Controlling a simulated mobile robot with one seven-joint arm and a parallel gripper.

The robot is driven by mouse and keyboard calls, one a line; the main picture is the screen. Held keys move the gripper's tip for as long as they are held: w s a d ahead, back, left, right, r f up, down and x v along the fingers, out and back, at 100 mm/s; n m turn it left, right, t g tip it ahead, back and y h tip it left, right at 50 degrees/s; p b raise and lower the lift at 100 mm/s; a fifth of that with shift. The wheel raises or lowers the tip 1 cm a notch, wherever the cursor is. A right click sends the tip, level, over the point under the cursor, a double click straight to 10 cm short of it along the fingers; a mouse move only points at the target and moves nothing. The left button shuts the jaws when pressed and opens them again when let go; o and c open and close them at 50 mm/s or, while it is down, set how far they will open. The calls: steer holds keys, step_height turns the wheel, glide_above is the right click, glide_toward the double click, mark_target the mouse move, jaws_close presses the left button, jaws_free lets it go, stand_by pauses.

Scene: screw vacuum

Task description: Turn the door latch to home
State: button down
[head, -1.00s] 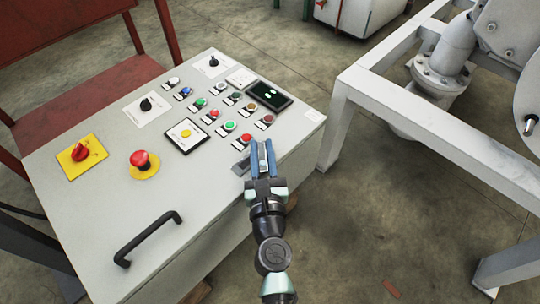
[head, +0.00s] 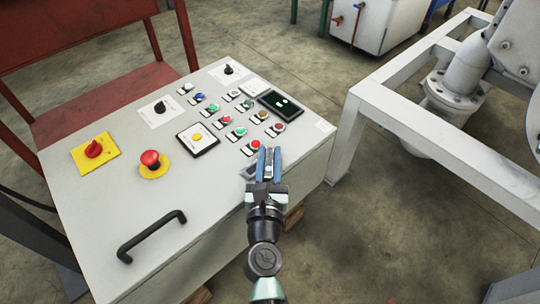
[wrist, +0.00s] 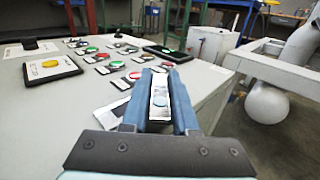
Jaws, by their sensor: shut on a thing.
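The door latch sits at the right front edge of the grey control cabinet (head: 200,215).
Several coloured buttons and a small dark display (head: 281,104) are on the cabinet top near my fingers. A red emergency button (head: 150,158) and a black bar handle (head: 150,237) are further left. A white metal frame (head: 425,145) stands to the right, with open floor between.

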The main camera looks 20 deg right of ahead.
steer(key=c, duration=0.7)
jaws_free()
steer(key=shift+b+v, duration=0.85)
steer(key=shift+v, duration=5.6)
